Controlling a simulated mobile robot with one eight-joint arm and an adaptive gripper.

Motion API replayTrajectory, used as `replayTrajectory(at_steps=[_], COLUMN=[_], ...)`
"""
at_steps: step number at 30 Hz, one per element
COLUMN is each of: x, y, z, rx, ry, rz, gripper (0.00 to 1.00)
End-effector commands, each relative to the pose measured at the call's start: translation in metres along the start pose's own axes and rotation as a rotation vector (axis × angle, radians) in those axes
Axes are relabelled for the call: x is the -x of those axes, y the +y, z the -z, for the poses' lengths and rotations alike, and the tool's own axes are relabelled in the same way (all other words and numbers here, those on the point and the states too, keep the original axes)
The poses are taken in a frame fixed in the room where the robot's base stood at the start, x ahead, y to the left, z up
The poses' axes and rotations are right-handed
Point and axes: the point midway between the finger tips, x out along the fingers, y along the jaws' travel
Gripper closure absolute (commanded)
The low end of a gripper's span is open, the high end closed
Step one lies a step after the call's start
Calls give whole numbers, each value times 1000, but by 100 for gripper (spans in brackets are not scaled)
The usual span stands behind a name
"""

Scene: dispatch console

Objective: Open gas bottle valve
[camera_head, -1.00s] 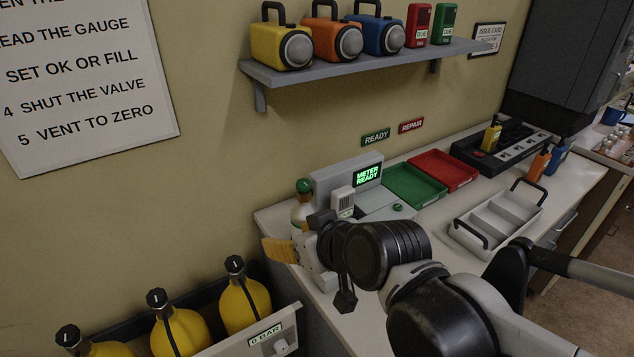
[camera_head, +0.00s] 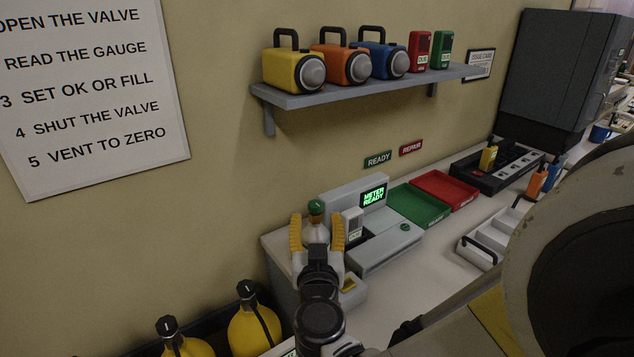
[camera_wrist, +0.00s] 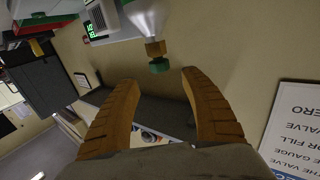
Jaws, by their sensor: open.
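The gas bottle (camera_head: 315,235) is small and white and stands upright at the near left end of the bench. Its round green valve knob (camera_head: 316,207) is on top. My gripper (camera_head: 317,222) is open, with one orange-yellow finger showing on each side of the bottle. In the wrist view, the green knob (camera_wrist: 159,65) and its brass neck (camera_wrist: 155,47) lie just beyond the open fingertips (camera_wrist: 160,82), roughly centred between them. The knob looks untouched and nothing is held. My wrist hides the bottle's lower part in the head view.
A grey meter unit (camera_head: 400,240) reading METER READY stands close right of the bottle. Green (camera_head: 418,205) and red (camera_head: 447,188) trays lie beyond. A shelf (camera_head: 375,84) with lamps is above on the wall. Yellow bottles (camera_head: 253,330) stand at lower left.

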Motion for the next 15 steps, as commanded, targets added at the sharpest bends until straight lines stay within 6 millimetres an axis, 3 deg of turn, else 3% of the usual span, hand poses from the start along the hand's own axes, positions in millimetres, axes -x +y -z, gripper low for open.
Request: replayTrajectory(at_steps=[7, 15], x=[-49, -70], y=[1, 0], z=[-2, 0], rx=[0, -1], ry=[1, 1], rz=[-1, 1], gripper=[46, 46])
